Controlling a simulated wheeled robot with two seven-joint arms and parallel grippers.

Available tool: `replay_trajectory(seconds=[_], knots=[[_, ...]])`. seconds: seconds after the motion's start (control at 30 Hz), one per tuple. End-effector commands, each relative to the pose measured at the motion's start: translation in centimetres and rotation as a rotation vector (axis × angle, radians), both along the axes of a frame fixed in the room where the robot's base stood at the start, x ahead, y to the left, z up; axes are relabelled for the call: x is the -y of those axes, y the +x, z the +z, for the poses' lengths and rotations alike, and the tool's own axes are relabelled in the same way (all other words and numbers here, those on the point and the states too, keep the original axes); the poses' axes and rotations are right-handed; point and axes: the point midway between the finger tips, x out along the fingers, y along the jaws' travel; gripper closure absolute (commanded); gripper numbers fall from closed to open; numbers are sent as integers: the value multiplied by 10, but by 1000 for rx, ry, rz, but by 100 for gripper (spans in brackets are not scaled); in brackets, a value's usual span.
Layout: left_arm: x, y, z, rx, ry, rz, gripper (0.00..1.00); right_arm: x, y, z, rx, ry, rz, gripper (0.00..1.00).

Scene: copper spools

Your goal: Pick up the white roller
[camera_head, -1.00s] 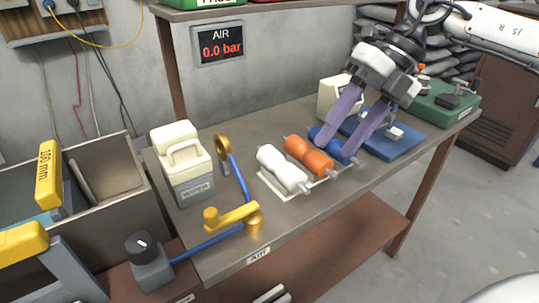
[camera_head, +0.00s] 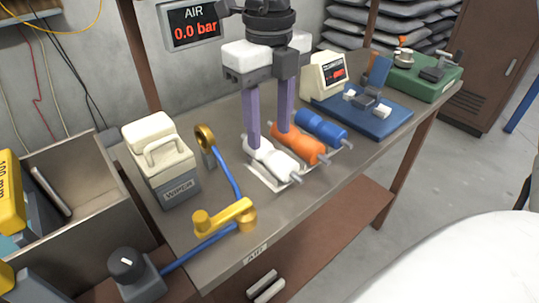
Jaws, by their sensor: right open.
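The white roller (camera_head: 276,163) lies on a pale rack on the bench, nearest the front of three rollers. The orange roller (camera_head: 300,146) lies beside it, and the blue roller (camera_head: 321,127) lies behind that. My right gripper (camera_head: 268,138) points straight down with its two purple fingers apart and empty. In the picture, its left finger overlaps the far left end of the white roller, and its right finger overlaps the far end of the orange roller. I cannot tell whether the fingers touch either one. My left gripper is not in view.
A white-topped wiper box (camera_head: 160,163) and a gold crank with a blue pipe (camera_head: 226,214) stand left of the rollers. A blue fixture (camera_head: 376,112) and a green one (camera_head: 425,80) stand right. Bare bench shows in front of the rollers.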

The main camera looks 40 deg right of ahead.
Motion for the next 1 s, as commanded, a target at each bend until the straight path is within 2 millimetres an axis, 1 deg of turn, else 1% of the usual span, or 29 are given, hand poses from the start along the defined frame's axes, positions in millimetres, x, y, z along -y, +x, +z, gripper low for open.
replay_trajectory(seconds=[0.2, 0.3, 0.4, 0.57, 0.6, 0.67, 0.8, 0.83, 1.0], knots=[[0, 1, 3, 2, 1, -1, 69, 0, -4, -34, -5, 3, 1, 57], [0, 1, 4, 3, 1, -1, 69, 0, -3, -44, -2, 2, 0, 57], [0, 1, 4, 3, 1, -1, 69, 0, -3, -48, -1, 2, 0, 57], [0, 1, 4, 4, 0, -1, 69, 0, -3, -48, 0, 2, 0, 57], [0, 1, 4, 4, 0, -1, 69, 0, -3, -48, 0, 2, 0, 59], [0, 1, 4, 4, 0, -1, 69, 0, -3, -48, 0, 2, 0, 69], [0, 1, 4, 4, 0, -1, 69, 0, -3, -48, 0, 1, 0, 92], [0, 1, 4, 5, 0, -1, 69, 0, -2, -47, 1, 1, 0, 96], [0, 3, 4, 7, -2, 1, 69, 0, -2, -47, 1, 1, 0, 96]])
